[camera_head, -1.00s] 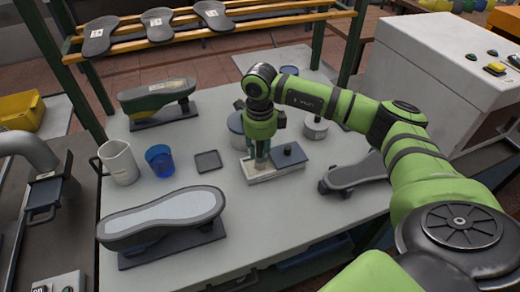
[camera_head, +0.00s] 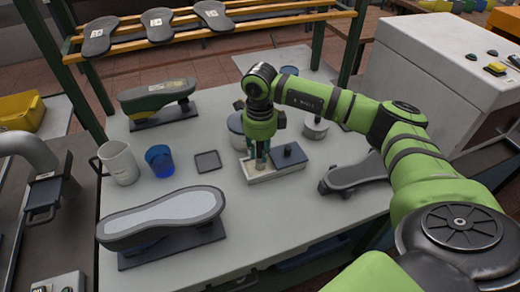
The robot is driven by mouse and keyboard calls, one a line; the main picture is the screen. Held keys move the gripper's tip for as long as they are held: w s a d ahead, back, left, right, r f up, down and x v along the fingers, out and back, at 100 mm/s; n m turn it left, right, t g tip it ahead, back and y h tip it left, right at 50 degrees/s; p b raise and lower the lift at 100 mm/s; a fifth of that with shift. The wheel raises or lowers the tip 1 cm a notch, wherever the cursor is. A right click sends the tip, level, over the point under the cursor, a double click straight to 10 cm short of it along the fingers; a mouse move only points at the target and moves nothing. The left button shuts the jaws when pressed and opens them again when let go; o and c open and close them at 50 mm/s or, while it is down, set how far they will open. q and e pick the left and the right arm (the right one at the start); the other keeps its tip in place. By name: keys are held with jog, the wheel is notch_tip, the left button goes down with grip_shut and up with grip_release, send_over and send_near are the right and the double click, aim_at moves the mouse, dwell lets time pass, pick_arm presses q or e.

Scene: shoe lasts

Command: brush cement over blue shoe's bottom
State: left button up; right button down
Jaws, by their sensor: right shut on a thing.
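A shoe on a last with a pale grey-blue bottom (camera_head: 165,215) facing up sits on a dark stand at the front left of the table; its dark sides show little colour, with a trace of blue beneath. My right gripper (camera_head: 262,165) points down over a pale shallow tray (camera_head: 275,175) in the middle of the table. It is shut on a slim thing, perhaps a brush, mostly hidden by the fingers, with a pale lower end in the tray. A dark block with a knob (camera_head: 289,156) covers the tray's right part. My left gripper is not in view.
Round tins (camera_head: 315,126) stand behind. The front middle is clear.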

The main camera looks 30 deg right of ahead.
jog(key=shift+r+p, duration=2.1)
jog(key=shift+r, duration=1.4)
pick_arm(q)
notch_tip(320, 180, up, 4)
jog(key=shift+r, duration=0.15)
pick_arm(e)
jog(key=shift+a+n, duration=0.25)
jog(key=shift+n, duration=0.15)
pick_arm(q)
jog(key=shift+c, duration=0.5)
pick_arm(e)
jog(key=s+a+r+n, duration=0.2)
jog(key=s+a+n, duration=0.3)
jog(key=n, duration=0.9)
jog(key=s+a+r+n, duration=0.1)
jog(key=s+a+n, duration=0.4)
jog(key=n, duration=0.9)
jog(key=shift+a+r, duration=0.4)
jog(key=shift+a, duration=0.6)
